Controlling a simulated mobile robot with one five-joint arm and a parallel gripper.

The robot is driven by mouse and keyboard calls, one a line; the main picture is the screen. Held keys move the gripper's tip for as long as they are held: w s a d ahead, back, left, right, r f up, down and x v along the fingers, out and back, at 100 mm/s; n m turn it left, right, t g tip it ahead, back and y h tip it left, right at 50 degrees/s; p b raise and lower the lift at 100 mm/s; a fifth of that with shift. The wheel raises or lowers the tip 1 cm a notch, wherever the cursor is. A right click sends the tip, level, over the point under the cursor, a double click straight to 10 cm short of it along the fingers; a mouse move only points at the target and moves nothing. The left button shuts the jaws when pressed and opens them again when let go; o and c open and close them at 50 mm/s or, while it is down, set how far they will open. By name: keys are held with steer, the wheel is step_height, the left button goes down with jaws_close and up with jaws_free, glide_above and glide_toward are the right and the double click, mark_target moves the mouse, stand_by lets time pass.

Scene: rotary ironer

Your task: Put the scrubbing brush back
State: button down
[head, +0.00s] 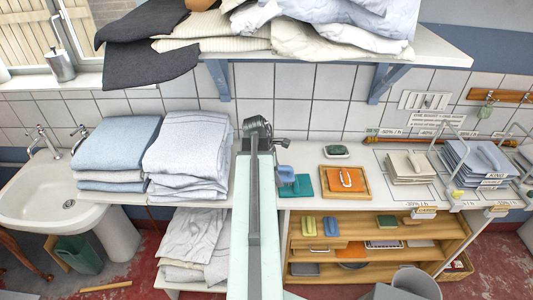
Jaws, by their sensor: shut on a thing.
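My gripper (272,142) is at the far end of my raised arm, in front of the tiled wall and above the counter. It is shut, and my arm hides most of its jaws. A small blue block (286,174), which appears to be the scrubbing brush, shows just below the gripper, against a teal cloth (302,187). I cannot tell whether it touches the cloth. The contact between jaws and block is not clearly visible.
Folded linen stacks (186,150) stand left on the counter, beside a sink (30,195). A dark green dish (336,151) stands behind the tray. A wooden shelf unit (298,256) below holds several small blocks. Cloth stacks (478,160) and wire frames stand right. A loaded shelf (440,52) overhangs the counter.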

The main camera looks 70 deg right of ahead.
steer(key=shift+s+d, duration=0.25)
steer(key=shift+s, duration=0.5)
steer(key=w+d+r+m+g+p, duration=0.15)
steer(key=w+d, duration=0.35)
steer(key=d, duration=0.7)
steer(key=w+d+r+n+p, duration=0.15)
steer(key=w+d, duration=0.25)
steer(key=d, duration=0.8)
steer(key=shift+m, duration=0.5)
step_height(320, 180, down, 10)
steer(key=b, duration=1.1)
steer(key=shift+a+f, duration=0.1)
steer(key=shift+f, duration=0.1)
steer(key=shift+r, duration=0.25)
steer(key=shift+f, duration=0.25)
steer(key=c, duration=0.6)
jaws_free()
steer(key=shift+r, duration=0.1)
